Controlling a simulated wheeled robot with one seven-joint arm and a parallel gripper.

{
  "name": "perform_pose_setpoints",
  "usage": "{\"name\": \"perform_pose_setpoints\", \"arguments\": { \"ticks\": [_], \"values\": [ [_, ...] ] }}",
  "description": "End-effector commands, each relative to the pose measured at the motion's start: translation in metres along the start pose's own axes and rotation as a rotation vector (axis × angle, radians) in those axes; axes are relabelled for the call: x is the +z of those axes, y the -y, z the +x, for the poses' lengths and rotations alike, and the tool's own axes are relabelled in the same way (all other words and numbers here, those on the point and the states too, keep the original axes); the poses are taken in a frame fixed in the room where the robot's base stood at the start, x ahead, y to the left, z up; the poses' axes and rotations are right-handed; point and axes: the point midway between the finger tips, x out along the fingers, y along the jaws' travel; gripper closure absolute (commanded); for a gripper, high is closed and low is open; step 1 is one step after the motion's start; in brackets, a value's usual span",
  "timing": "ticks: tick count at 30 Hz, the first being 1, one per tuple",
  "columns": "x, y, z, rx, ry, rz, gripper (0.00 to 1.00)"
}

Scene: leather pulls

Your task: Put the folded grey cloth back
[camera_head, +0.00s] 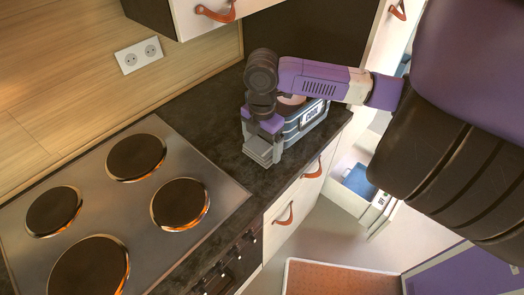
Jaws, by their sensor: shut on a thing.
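My gripper (266,133) points down over the dark worktop, near its front edge and to the right of the hob. It is shut on a grey layered thing, which looks like the folded grey cloth (259,153). The cloth is at the fingertips, low by the worktop. I cannot tell whether it touches the worktop, nor exactly where the fingers end and the cloth begins.
A grey-blue box with a small display (312,114) stands right beside my gripper, partly hidden by my arm. The hob (119,194) has several burners with glowing rims. An open drawer (346,196) at the right holds something blue. Worktop (205,112) behind the gripper is clear.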

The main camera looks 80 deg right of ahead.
Motion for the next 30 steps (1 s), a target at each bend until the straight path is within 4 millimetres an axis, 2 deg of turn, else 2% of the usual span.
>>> {"name": "perform_pose_setpoints", "arguments": {
  "ticks": [6,18,19,20,30],
  "values": [
    [0.000,0.000,0.030,-0.002,-0.002,0.002,0.42],
    [0.000,0.000,0.036,0.000,0.000,0.001,0.42],
    [0.000,0.000,0.035,0.000,0.000,0.001,0.06],
    [0.000,0.000,0.035,0.000,0.000,0.001,0.00],
    [0.000,0.000,0.029,0.000,0.000,0.001,0.00]
  ]
}}
